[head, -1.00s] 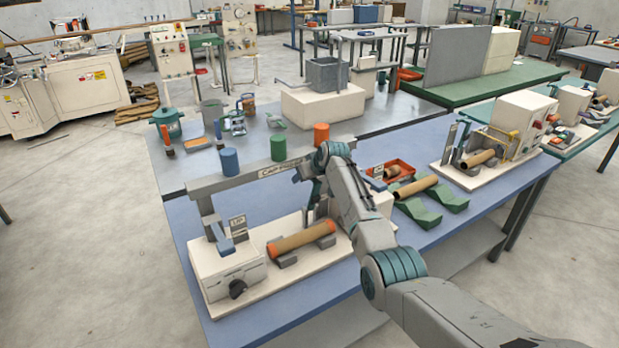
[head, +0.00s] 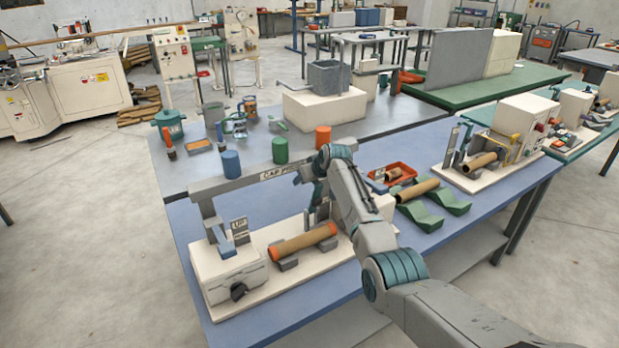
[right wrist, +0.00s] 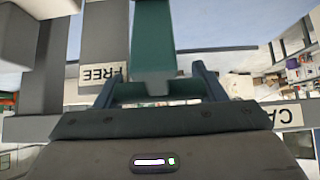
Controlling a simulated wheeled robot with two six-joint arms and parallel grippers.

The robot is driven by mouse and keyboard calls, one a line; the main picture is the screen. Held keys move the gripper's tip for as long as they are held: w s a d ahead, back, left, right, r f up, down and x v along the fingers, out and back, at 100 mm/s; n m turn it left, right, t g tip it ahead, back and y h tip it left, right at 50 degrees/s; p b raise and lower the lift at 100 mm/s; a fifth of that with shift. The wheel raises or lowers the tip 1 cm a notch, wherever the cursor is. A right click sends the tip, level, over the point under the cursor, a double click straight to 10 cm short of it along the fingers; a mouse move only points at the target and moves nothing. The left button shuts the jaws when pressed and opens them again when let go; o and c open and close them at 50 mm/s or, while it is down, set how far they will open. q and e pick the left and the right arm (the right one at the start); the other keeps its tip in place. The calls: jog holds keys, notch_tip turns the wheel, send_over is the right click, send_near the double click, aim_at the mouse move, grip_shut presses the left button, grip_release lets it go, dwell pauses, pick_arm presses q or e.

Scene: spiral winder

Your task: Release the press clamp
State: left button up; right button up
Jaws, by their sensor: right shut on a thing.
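The press (head: 240,270) is a white unit on a pale base on the blue table, with a grey frame marked CAP PRESS behind it. A brown tube (head: 303,242) with orange ends lies on its grey cradles. My right gripper (head: 309,187) is at the press's right side, behind the tube. In the right wrist view my right gripper (right wrist: 152,88) is shut on a teal lever (right wrist: 152,45), its fingers on either side. A FREE label (right wrist: 103,75) shows beside the lever. In the head view my arm and gripper partly hide the lever. My left gripper is not in view.
A second tube (head: 418,189) rests on green cradles (head: 421,216) to the right. A grey handle (head: 222,240) with an UP sign stands on the press's left.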

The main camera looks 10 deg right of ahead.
jog(key=shift+s+a+f, duration=0.15)
jog(key=shift+s+f, duration=0.05)
jog(key=shift+f, duration=0.35)
jog(key=o, duration=1.4)
jog(key=shift+w, duration=0.15)
jog(key=b+v, duration=0.2)
jog(key=v, duration=0.8)
jog(key=shift+r, duration=0.35)
